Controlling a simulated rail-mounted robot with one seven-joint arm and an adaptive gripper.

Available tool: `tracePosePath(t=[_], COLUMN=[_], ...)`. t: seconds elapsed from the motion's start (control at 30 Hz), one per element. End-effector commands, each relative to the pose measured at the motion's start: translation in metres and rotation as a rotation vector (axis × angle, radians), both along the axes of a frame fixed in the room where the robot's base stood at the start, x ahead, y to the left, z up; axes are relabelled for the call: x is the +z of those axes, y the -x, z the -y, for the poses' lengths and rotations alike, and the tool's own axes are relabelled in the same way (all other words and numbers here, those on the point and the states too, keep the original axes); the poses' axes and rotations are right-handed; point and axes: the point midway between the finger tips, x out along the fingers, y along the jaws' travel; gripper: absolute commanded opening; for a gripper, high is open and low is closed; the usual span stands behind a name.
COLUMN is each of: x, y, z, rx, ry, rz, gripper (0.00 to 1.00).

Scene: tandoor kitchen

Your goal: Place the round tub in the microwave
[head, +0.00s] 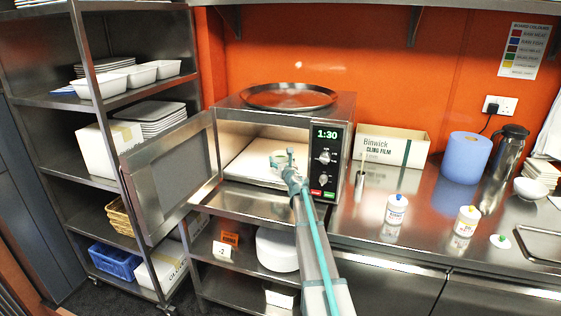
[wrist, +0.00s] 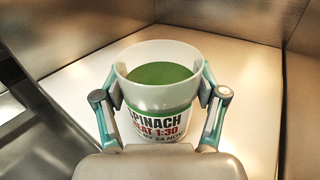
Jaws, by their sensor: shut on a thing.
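The microwave (head: 331,138) stands on the steel counter with its door (head: 170,168) swung wide open to the left. Its display reads 1:30. The round tub (wrist: 157,97) is white, open at the top, with green contents and a label reading "SPINACH" and "1:30". My gripper (wrist: 158,84) is shut on the tub, one finger on each side of it. In the head view my gripper (head: 289,160) reaches through the microwave opening. The tub is upright over the pale microwave floor (wrist: 70,87). Whether its base touches the floor is hidden.
A round steel tray (head: 288,96) lies on top of the microwave. To the right stand a cling film box (head: 390,147), a blue roll (head: 464,158), a steel flask (head: 503,168) and white bottles (head: 396,210). A steel rack with dishes is at left.

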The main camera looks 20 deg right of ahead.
Motion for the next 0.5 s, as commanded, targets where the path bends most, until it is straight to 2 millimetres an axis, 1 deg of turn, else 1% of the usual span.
tracePosePath(t=[0.13, 0.17, 0.3, 0.5], x=[-0.0036, -0.0038, -0.0028, -0.0027], y=[0.0, 0.0, 0.0, 0.0], z=[-0.0001, -0.0001, -0.0001, -0.0001], rx=[0.0, 0.0, 0.0, 0.0], ry=[0.0, 0.0, 0.0, 0.0], rz=[0.0, 0.0, 0.0, 0.0], gripper=[0.24, 0.73, 0.96, 0.96])
